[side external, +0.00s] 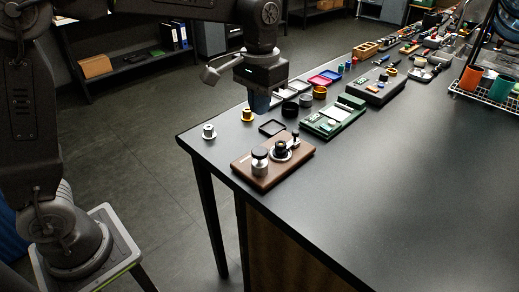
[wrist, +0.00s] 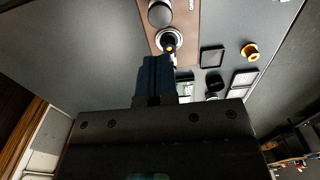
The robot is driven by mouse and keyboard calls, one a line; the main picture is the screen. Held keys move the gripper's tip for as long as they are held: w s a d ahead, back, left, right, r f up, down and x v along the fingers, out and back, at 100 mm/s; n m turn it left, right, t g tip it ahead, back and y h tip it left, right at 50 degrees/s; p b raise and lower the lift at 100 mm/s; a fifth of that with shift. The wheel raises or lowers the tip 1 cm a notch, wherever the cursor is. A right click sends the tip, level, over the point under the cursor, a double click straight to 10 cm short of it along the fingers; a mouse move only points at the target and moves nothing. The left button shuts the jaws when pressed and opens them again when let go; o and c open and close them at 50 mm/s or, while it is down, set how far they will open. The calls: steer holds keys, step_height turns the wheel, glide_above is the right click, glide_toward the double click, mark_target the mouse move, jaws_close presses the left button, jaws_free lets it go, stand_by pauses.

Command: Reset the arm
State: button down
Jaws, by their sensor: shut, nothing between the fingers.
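My gripper (side external: 261,103) is shut and empty, pointing down above the near end of the black table. In the wrist view its fingers (wrist: 154,62) are together at the picture's middle. A brown board (side external: 271,163) with a metal knobbed part (side external: 260,161) and a round ringed part (side external: 281,150) lies on the table, right of and below my gripper in the side view.
A black square tray (side external: 272,127), a yellow ringed part (side external: 247,115) and a silver knobbed part (side external: 209,132) stand near the table's left edge. A green device (side external: 333,117) and a grey device (side external: 375,88) lie farther back. The table's front right is clear.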

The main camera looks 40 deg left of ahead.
mark_target(260, 151)
stand_by(0.4)
steer(key=shift+f, duration=3.9)
steer(key=shift+f, duration=0.1)
steer(key=shift+f, duration=0.75)
steer(key=shift+f, duration=1)
steer(key=shift+r, duration=2.75)
steer(key=shift+r, duration=3)
